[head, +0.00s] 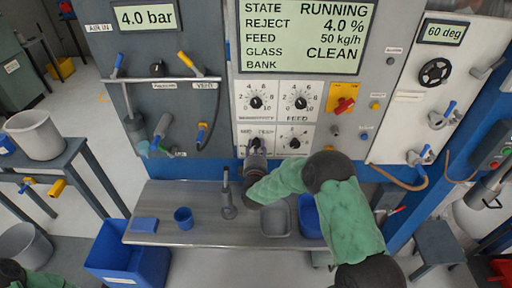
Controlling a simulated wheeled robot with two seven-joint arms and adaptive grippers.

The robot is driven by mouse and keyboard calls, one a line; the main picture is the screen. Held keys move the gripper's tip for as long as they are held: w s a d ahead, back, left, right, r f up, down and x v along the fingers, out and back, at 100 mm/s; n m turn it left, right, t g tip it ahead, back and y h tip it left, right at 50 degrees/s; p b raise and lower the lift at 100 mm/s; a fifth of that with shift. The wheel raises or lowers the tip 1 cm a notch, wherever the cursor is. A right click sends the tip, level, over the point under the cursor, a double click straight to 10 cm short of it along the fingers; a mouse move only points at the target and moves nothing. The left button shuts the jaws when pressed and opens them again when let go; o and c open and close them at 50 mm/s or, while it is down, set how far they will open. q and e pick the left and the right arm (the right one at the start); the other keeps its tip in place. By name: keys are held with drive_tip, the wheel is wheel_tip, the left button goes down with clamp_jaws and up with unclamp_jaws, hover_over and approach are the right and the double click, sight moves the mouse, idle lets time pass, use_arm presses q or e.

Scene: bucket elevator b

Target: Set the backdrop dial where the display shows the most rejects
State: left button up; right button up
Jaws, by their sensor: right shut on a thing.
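The display (305,35) on the sorter panel reads STATE RUNNING, REJECT 4.0 %, FEED 50 kg/h, GLASS CLEAN, with BANK below. Under it are a sensitivity dial (256,102), a feed dial (300,103) and a lower right dial (294,143). My right gripper (256,148) reaches up to the lower left dial (257,141) and is shut on it. This looks like the backdrop dial; its label is too small to read surely, and the gripper partly hides the knob and pointer. My left gripper is out of view; only part of that arm shows at bottom left.
A steel shelf (165,199) below the panel holds a blue cup (184,218), a grey tray (275,219) and a blue container (310,216). A red switch (344,105) sits right of the dials. A blue bin (125,260) stands lower left.

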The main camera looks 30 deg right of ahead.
drive_tip(key=shift+f, duration=0.15)
idle(0.3)
drive_tip(key=o, duration=1.1)
drive_tip(key=shift+o, duration=0.2)
drive_tip(key=v, duration=1.2)
drive_tip(key=shift+s, duration=0.1)
